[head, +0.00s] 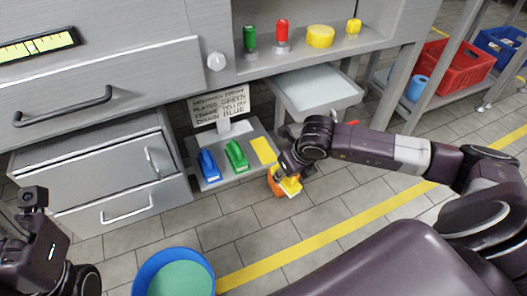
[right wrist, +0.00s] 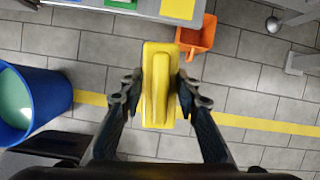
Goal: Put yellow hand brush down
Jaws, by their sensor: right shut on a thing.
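The yellow hand brush (right wrist: 157,85) is between the two fingers of my right gripper (right wrist: 160,97), which is shut on it. In the head view the brush (head: 291,187) hangs below my right gripper (head: 284,172), right of a grey ledge (head: 205,180). On the ledge are a blue brush (head: 209,166), a green brush (head: 236,155) and a bare yellow patch (head: 263,150). The brush is apart from the patch, which also shows at the top of the right wrist view (right wrist: 178,8). My left arm is at the lower left; its fingertips cannot be made out.
An orange container (right wrist: 197,38) is just beyond the brush. A blue bin with green inside (head: 174,275) stands on the floor. A sign (head: 219,104) stands behind the ledge. A pale tray (head: 313,92) juts out right of it. Tiled floor lies open in front.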

